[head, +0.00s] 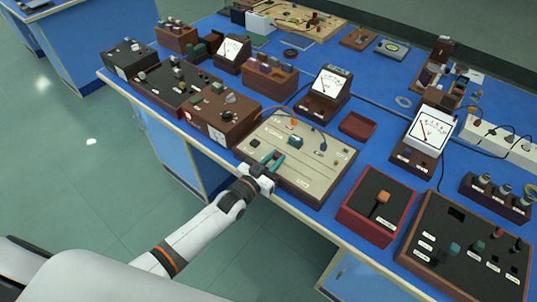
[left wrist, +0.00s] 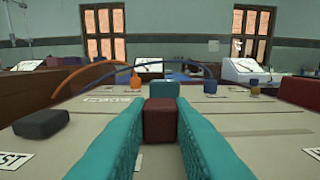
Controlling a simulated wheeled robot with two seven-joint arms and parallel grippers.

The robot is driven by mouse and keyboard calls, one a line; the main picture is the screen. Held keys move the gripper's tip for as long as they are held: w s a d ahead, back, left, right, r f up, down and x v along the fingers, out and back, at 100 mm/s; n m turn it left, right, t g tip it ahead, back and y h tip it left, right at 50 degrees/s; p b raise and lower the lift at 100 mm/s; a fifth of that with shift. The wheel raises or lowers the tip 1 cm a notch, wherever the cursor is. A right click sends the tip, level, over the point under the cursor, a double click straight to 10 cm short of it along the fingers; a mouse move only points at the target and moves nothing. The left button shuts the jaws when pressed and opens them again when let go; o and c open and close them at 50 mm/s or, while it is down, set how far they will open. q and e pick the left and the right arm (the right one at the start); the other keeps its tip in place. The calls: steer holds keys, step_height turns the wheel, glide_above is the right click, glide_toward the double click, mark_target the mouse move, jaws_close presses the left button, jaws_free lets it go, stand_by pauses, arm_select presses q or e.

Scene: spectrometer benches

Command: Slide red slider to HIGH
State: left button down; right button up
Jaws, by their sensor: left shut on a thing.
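The red slider (left wrist: 160,120) is a small dark red block standing on the beige panel (head: 312,172). In the left wrist view it sits between the teal fingers of my left gripper (left wrist: 161,130), which is shut on it. In the head view my left gripper (head: 268,163) reaches over the front left part of the panel, and I cannot make out the slider between its fingers. A teal block (left wrist: 164,90) stands just behind the slider. The HIGH label cannot be read for certain. My right gripper is not in view.
An orange knob (left wrist: 136,81) and a cable lie beyond the slider. A dark knob (left wrist: 41,123) is left of my fingers. A brown box (head: 222,117) adjoins the panel on the left. A red-framed box (head: 352,220) with an orange-topped lever is on the right.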

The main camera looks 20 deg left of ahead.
mark_target(304, 182)
arm_select(q)
steer(key=s+d, duration=0.1)
steer(key=d, duration=0.2)
steer(key=s+d, duration=0.1)
steer(key=d, duration=0.2)
steer(key=s+d+p, duration=0.1)
steer(key=d, duration=0.2)
steer(key=shift+s+d, duration=0.3)
steer(key=shift+d, duration=0.1)
steer(key=shift+a+f, duration=0.1)
steer(key=c, duration=1.3)
jaws_free()
steer(key=shift+d, duration=0.2)
